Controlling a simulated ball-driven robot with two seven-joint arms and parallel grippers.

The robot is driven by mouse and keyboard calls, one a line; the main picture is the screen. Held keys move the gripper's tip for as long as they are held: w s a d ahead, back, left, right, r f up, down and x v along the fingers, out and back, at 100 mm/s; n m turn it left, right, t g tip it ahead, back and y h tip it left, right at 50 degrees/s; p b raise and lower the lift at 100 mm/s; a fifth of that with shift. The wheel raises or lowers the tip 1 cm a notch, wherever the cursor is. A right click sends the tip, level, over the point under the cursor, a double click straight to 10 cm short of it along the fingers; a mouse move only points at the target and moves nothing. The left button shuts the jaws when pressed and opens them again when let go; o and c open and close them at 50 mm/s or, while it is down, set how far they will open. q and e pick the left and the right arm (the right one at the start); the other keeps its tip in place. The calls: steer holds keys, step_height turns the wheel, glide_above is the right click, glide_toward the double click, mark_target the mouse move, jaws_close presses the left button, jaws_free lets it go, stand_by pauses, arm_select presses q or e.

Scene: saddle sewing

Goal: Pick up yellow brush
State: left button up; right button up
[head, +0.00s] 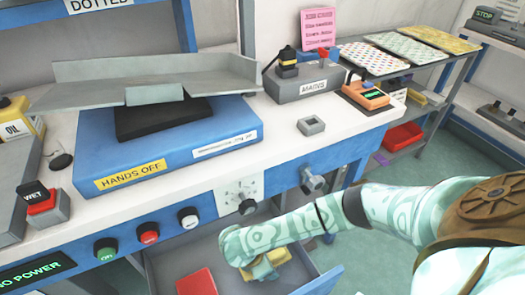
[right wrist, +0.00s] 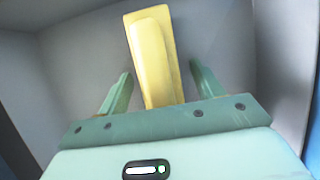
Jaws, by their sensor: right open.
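The yellow brush (right wrist: 152,60) shows in the right wrist view as a long pale-yellow block inside a grey drawer. My right gripper (right wrist: 160,88) is open, with one finger on each side of the brush and a gap visible on both sides. In the head view my right arm reaches down into the open drawer, and my right gripper (head: 262,268) is partly hidden behind its own wrist. A piece of yellow (head: 280,257) shows beside it there. My left gripper is in neither view.
The open drawer (head: 318,275) also holds a red item (head: 196,281) to the left of my right gripper. The white worktop with the blue HANDS OFF base (head: 180,150) stands above the drawer. A knob (head: 312,181) sticks out of the front panel near my right forearm.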

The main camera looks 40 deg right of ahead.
mark_target(271, 256)
steer(key=shift+r, duration=0.15)
steer(key=shift+c, duration=0.3)
steer(key=c, duration=1)
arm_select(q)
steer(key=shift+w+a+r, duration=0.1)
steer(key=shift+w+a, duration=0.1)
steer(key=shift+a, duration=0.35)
arm_select(e)
steer(key=shift+c, duration=0.4)
steer(key=shift+r, duration=0.1)
